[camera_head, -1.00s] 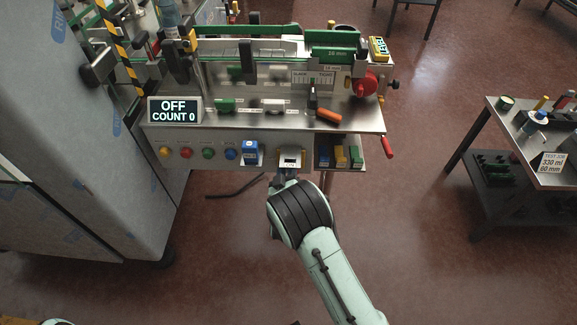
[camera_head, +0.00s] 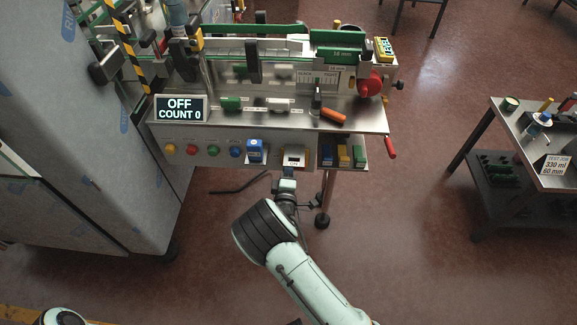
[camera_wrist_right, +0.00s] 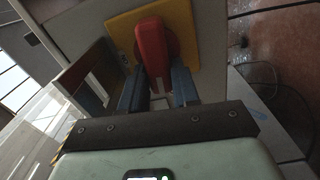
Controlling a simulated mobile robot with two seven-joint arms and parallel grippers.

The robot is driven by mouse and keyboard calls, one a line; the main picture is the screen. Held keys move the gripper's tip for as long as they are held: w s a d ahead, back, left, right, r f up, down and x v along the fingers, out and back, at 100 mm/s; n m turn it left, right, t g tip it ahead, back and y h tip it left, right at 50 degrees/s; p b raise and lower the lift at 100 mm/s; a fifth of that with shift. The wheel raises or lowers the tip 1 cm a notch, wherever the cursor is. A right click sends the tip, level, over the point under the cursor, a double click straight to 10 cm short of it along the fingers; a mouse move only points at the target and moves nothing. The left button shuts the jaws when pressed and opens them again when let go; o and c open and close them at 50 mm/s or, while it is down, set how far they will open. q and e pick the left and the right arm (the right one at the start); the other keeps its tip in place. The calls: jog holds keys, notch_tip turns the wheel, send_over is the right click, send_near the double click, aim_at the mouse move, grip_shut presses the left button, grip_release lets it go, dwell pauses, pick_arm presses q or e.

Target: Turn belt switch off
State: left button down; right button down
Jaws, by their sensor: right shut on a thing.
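The belt switch, a red handle (camera_wrist_right: 152,52) on a yellow plate (camera_wrist_right: 184,20), fills the upper middle of the right wrist view. In the head view, the switch's yellow-edged plate (camera_head: 304,156) is on the front panel of the steel machine. My right gripper (camera_wrist_right: 160,85) is shut on the red handle, with one dark finger on each side of it. In the head view my right gripper (camera_head: 289,172) reaches the panel from below and hides part of the switch. A display (camera_head: 180,108) on the machine reads OFF, COUNT 0. My left gripper is not in view.
Several coloured buttons (camera_head: 191,150) and a blue box (camera_head: 255,150) line the panel left of the switch. Coloured blocks (camera_head: 342,155) sit to its right, and a red-handled lever (camera_head: 390,147) sticks out at the corner. A side table (camera_head: 555,172) stands right, with open floor between.

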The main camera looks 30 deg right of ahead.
jog(key=shift+f+n, duration=0.1)
jog(key=shift+n, duration=0.5)
jog(key=c, duration=0.9)
grip_release()
jog(key=v, duration=1.3)
jog(key=shift+s, duration=0.25)
jog(key=shift+f, duration=0.1)
